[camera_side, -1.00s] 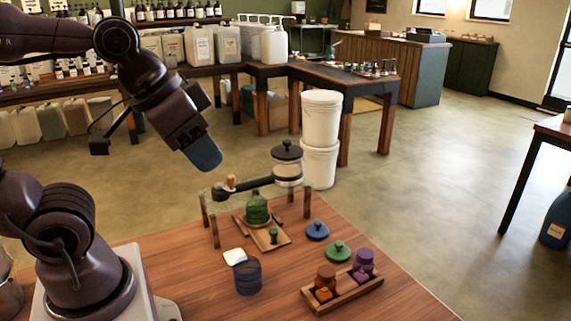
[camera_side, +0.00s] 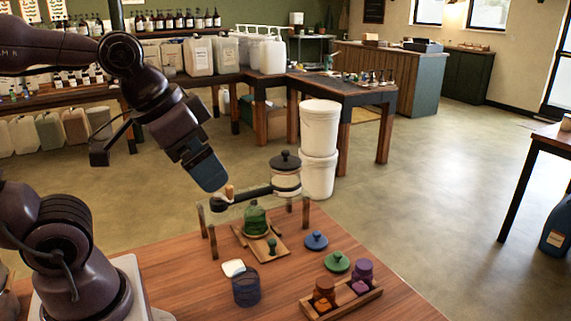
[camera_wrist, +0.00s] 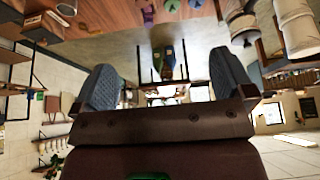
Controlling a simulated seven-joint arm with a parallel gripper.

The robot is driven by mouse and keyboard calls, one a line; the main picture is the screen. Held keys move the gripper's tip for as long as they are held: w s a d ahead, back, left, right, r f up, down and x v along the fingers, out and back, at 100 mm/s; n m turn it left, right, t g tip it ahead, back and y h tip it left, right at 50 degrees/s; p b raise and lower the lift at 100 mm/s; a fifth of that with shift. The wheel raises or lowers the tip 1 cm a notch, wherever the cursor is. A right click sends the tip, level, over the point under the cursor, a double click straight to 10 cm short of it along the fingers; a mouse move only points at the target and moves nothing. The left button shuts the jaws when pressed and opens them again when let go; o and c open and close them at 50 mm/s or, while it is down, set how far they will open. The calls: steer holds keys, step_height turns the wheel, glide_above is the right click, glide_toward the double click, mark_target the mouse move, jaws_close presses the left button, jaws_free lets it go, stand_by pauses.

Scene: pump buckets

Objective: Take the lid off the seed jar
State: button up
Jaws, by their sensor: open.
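A white jar (camera_side: 286,182) with a black knobbed lid (camera_side: 285,160) stands at the right end of the raised clear shelf, with its lid on. I cannot tell for sure that it is the seed jar. A green jar (camera_side: 255,222) stands below the shelf on a wooden board. A blue lid (camera_side: 316,240) and a green lid (camera_side: 337,262) lie loose on the table. My gripper (camera_side: 212,185) is above and left of the white jar, apart from it and tilted down. In the wrist view my gripper (camera_wrist: 165,82) has its fingers wide apart with nothing between them.
A wooden tray (camera_side: 350,303) holds an orange jar (camera_side: 324,290) and a purple jar (camera_side: 363,271). A dark mesh cup (camera_side: 246,288) and a white pad (camera_side: 233,267) are at front left. A dark bar and a small orange peg (camera_side: 229,192) are by the shelf. White buckets (camera_side: 319,130) stand behind.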

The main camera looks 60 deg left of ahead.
steer(key=w+a+f+g+y, duration=0.2)
steer(key=w+a+g, duration=0.1)
steer(key=w+a, duration=0.25)
steer(key=m+t+y, duration=0.2)
steer(key=m, duration=2.5)
glide_toward(285, 153)
steer(key=x, duration=1.1)
steer(key=shift+a, duration=0.15)
steer(key=c, duration=0.6)
